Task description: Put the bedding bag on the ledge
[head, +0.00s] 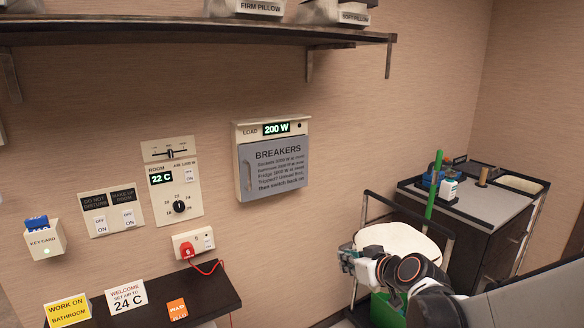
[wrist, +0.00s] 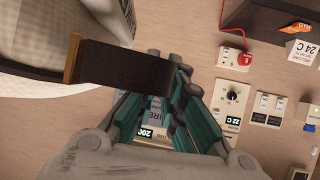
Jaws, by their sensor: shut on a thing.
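My gripper (head: 352,258) is at the lower right in the head view, in front of a cream rounded shape. In the wrist view my gripper (wrist: 165,82) is closed on a dark strap with a brown edge. The strap belongs to what looks like the bedding bag (wrist: 35,28), a pale grey-white form at the upper left. Most of the bag is out of frame, and its label is not readable. The long dark ledge (head: 180,38) runs along the wall at the top left of the head view, with a firm pillow pack (head: 255,8) and a soft pillow pack (head: 345,13) on it.
A breaker box (head: 272,165) and a thermostat (head: 172,180) are on the wall below the ledge. A low dark shelf (head: 215,290) with signs is at the lower left. A cabinet (head: 470,225) with bottles stands at the right. A green pole (head: 433,185) rises behind my gripper.

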